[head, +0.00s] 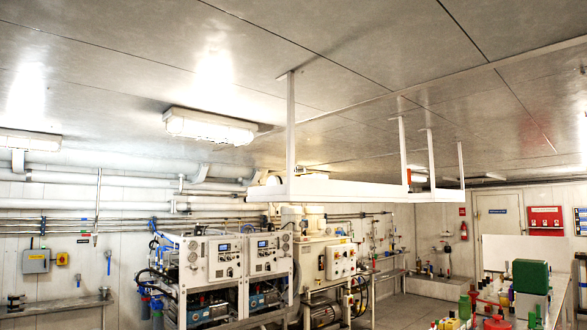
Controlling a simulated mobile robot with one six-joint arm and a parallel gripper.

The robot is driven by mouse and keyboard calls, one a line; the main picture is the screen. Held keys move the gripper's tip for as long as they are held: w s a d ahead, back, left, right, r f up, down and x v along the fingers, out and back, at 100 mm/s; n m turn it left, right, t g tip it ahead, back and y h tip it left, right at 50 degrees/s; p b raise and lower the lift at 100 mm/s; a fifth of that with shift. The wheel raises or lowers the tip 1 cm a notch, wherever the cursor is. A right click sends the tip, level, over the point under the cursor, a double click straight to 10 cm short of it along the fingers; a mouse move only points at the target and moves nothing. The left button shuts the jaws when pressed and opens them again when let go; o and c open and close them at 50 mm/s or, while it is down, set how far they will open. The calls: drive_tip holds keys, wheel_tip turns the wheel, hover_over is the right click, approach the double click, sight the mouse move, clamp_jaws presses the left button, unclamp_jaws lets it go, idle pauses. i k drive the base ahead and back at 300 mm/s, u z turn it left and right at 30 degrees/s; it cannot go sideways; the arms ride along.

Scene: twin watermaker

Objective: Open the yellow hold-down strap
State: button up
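I cannot make out a yellow hold-down strap in the head view. The bench at the right carries several small red, green and yellow items, too small to tell apart, and a dark green box (531,276). My gripper and arm are not in view.
A white frame (350,190) hangs from the ceiling. White machine cabinets (224,257) with gauges and displays stand at centre, beside a panel with buttons (340,261). Grey floor (400,312) shows between the machines and bench.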

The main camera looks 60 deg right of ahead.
sight(299, 175)
drive_tip(key=i, duration=0.85)
drive_tip(key=z, duration=0.05)
